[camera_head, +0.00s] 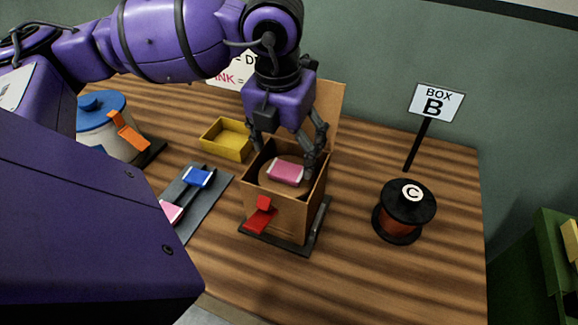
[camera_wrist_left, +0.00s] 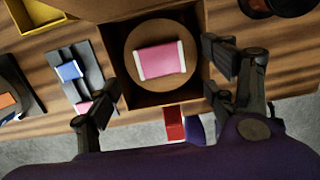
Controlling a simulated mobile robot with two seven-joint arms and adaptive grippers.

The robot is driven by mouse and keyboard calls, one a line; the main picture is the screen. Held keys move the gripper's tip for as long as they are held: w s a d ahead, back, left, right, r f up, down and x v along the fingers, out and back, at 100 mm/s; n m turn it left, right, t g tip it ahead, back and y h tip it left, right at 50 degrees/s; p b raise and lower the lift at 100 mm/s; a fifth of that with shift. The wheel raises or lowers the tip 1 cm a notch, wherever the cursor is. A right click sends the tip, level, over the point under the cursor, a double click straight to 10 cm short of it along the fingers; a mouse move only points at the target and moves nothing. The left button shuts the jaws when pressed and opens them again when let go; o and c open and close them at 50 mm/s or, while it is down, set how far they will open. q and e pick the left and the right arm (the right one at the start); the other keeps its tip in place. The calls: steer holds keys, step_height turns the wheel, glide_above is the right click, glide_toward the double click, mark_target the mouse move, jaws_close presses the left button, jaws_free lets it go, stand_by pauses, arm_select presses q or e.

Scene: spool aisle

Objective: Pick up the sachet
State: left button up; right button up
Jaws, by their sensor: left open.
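A pink sachet with white ends (camera_head: 285,171) lies on a round tan disc inside an open brown box (camera_head: 282,215) with a red latch at its front. It also shows in the left wrist view (camera_wrist_left: 160,60), lying flat on the disc. My left gripper (camera_head: 285,160) is open, pointing down over the box, its fingers apart on either side of the opening. In the left wrist view its fingers (camera_wrist_left: 160,85) stand wide apart with the sachet between and beyond them. I cannot tell that either finger touches the sachet. My right gripper is not in view.
A grey mat (camera_head: 215,190) left of the box holds a blue sachet (camera_head: 197,178) and another pink sachet (camera_head: 171,211). A yellow tray (camera_head: 227,141) stands behind. A blue-lidded pot (camera_head: 107,135) is at left. A spool marked C (camera_head: 404,209) and a BOX B sign (camera_head: 435,104) are at right.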

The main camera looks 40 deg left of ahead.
mark_target(287, 170)
arm_select(q)
steer(key=f, duration=0.4)
steer(key=shift+w+a+f, duration=0.1)
steer(key=shift+w+f, duration=0.15)
steer(key=shift+f, duration=0.25)
steer(key=c, duration=1)
steer(key=shift+c, duration=0.8)
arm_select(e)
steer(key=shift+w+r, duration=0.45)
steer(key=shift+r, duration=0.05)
arm_select(q)
steer(key=shift+p, duration=0.3)
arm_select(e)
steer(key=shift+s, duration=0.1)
